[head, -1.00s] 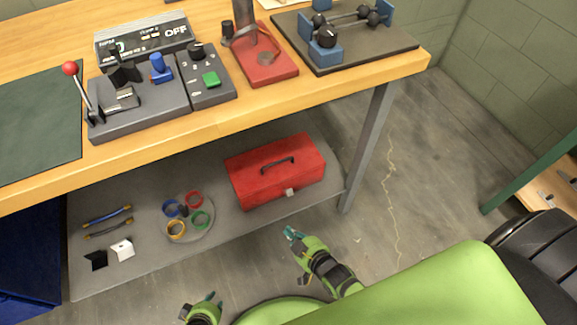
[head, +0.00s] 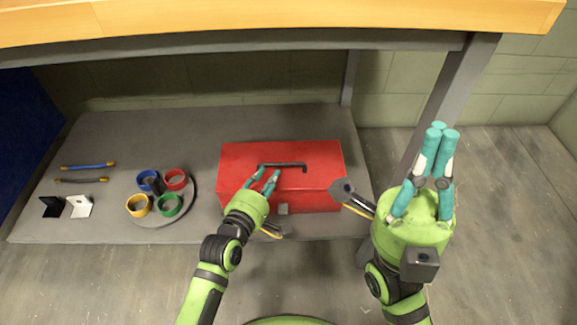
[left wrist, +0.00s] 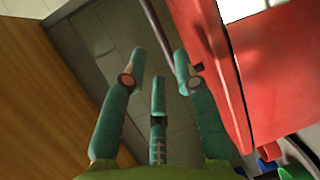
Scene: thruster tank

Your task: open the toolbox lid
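The red toolbox (head: 315,190) sits on the low shelf under the bench, its lid down. A dark handle (head: 290,165) lies along its top, and a small grey latch (head: 282,208) is on its front. My left gripper (head: 266,176) is over the toolbox's left part, with its fingertips close to the handle's left end; contact cannot be made out. In the left wrist view its fingers (left wrist: 157,75) are spread and empty, with the red toolbox (left wrist: 275,60) at the right. My right gripper (head: 438,135) is right of the toolbox, pointing up, fingertips near one another.
The wooden bench top (head: 250,18) overhangs the shelf. A bench leg (head: 455,95) stands behind my right gripper. Left of the toolbox are a round tray (head: 155,219) with coloured rings, two cables (head: 85,166), and black and white brackets (head: 79,206).

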